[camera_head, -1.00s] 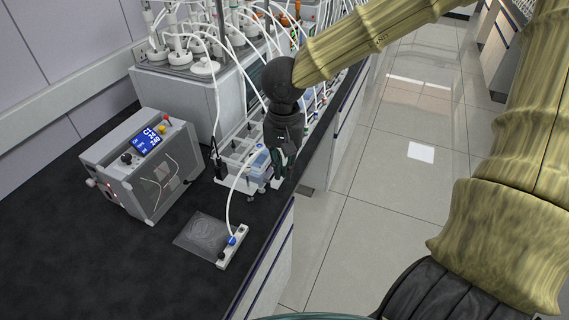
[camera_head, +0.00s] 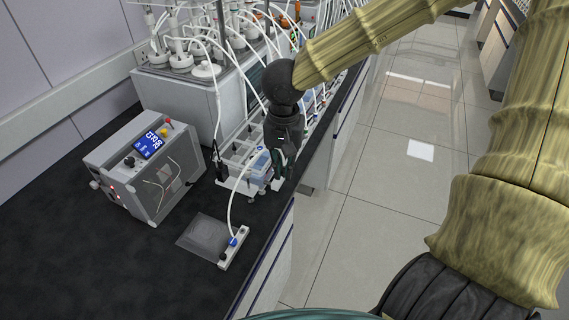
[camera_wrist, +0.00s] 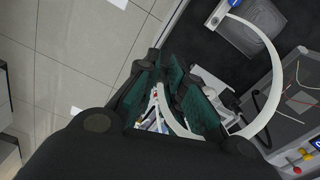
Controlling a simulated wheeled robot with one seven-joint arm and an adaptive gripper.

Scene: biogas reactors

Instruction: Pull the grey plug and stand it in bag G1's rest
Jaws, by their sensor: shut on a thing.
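My gripper (camera_head: 281,168) points down over the front edge of a rack of small clear vessels. Its dark green fingers (camera_wrist: 172,80) are closed together, and a white tube shows between and beside them in the wrist view. The grey plug is hidden by the fingers in both views. A flat translucent bag (camera_head: 200,232) lies on the black bench, with a white rest bar (camera_head: 236,250) at its right side. The bar carries a blue plug (camera_head: 233,242) with a white tube arching up to the rack, and a dark spot (camera_head: 222,257) at its near end.
A grey box with a blue display (camera_head: 149,146) stands left of the rack. Reactors with many white tubes (camera_head: 180,60) stand behind. The bench's front edge (camera_head: 262,255) drops to a tiled floor on the right. Bare black bench lies left of the bag.

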